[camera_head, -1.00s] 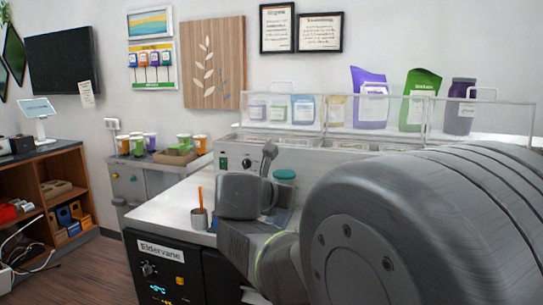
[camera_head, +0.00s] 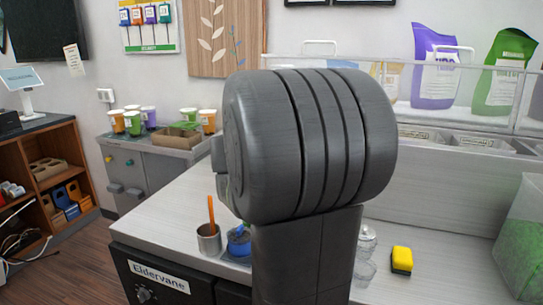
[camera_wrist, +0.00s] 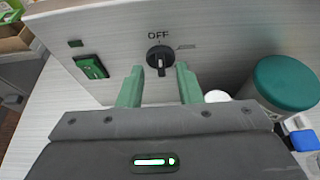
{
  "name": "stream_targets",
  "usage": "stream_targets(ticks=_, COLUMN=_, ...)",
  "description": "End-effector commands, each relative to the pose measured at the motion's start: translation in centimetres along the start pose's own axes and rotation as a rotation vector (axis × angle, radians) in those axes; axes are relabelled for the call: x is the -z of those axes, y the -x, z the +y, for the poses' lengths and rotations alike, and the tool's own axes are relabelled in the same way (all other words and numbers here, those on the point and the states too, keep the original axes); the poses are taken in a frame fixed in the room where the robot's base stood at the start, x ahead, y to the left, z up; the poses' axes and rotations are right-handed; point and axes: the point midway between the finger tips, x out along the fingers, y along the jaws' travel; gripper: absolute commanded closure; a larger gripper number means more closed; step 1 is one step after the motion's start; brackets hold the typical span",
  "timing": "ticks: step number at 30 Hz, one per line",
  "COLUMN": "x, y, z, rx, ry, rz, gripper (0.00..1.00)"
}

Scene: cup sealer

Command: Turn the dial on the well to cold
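The black dial (camera_wrist: 160,58) is on the metal front panel of the well (camera_wrist: 225,40) in the wrist view, with "OFF" printed above it. A pale line shows on the lower part of its knob. My gripper (camera_wrist: 160,72) is open, its two green fingers apart and pointing at the panel, one to each side below the dial. I cannot tell whether they touch it. In the head view my arm hides the dial and gripper, while the well (camera_head: 430,182) shows to the right.
A green rocker switch (camera_wrist: 90,67) is left of the dial. A teal-lidded jar (camera_wrist: 287,83) stands close on the right. In the head view, a metal cup (camera_head: 209,240) with an orange stick and a yellow sponge (camera_head: 402,260) are on the counter (camera_head: 165,215).

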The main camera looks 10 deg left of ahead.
Motion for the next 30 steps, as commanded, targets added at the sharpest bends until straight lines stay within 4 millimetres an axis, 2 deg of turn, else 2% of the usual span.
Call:
stream_targets(ticks=3, x=0.1, y=-2.0, z=-0.1, rx=0.003, ry=0.001, rz=0.002, gripper=0.68)
stream_targets(ticks=7, x=0.1, y=-3.1, z=0.0, rx=0.000, ry=0.000, rz=0.001, gripper=0.68)
stream_targets(ticks=18, x=0.0, y=-3.6, z=0.0, rx=0.000, ry=0.000, rz=0.000, gripper=0.68)
stream_targets(ticks=23, x=0.0, y=-3.6, z=0.0, rx=0.000, ry=0.000, rz=0.001, gripper=0.98)
stream_targets(ticks=24, x=0.0, y=-3.6, z=0.0, rx=0.000, ry=0.000, rz=0.001, gripper=1.00)
stream_targets(ticks=30, x=0.1, y=-3.6, z=0.0, rx=-0.001, ry=-0.003, rz=0.001, gripper=1.00)
